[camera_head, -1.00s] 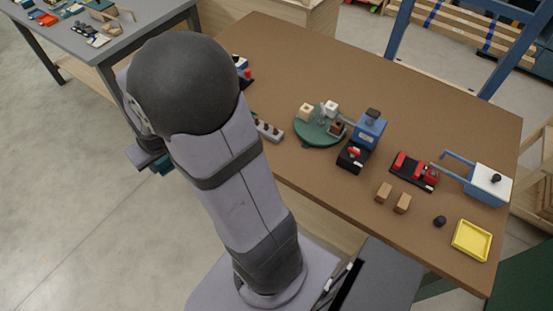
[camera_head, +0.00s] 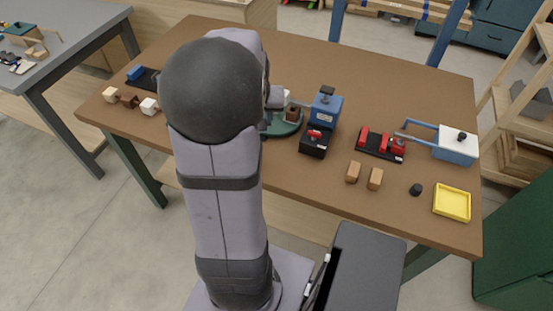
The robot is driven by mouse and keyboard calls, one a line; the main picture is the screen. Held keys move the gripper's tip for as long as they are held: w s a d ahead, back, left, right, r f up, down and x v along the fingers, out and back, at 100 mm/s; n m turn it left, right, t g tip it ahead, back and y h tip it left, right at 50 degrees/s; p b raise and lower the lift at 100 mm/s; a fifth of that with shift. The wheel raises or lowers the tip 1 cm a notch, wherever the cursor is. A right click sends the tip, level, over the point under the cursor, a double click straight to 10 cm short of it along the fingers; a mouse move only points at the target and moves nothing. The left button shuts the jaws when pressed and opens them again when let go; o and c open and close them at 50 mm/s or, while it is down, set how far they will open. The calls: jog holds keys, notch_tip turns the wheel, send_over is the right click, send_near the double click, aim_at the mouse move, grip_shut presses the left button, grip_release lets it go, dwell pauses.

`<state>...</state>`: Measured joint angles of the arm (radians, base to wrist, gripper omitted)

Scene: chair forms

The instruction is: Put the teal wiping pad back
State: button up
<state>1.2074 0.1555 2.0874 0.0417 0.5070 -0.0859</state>
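I cannot make out the teal wiping pad. My gripper is hidden behind my own arm, which rises through the middle of the view and blocks part of the brown table (camera_head: 300,60). A green round turntable (camera_head: 284,127) with small blocks on it is partly covered by my arm. A blue device with a black knob (camera_head: 325,106) stands just right of it, behind a black box with a red part (camera_head: 315,142).
A red clamp on a black base (camera_head: 381,146), a white-and-blue box (camera_head: 456,146), two wooden blocks (camera_head: 353,172), a dark knob (camera_head: 416,190) and a yellow tray (camera_head: 452,204) stand at the right. Small blocks (camera_head: 129,101) sit at the left edge. The far middle of the table is clear.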

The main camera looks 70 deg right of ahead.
jog(key=s+m, duration=0.1)
jog(key=s+m+g, duration=0.1)
jog(key=s+m, duration=0.2)
jog(key=s, duration=0.1)
jog(key=shift+s+r+m+g+h, duration=0.2)
jog(key=shift+r+m+g+h, duration=0.1)
jog(key=shift+m+g, duration=0.1)
jog(key=shift+f, duration=3.15)
jog(key=shift+f+b, duration=0.6)
jog(key=shift+f, duration=1.25)
jog(key=shift+f, duration=0.2)
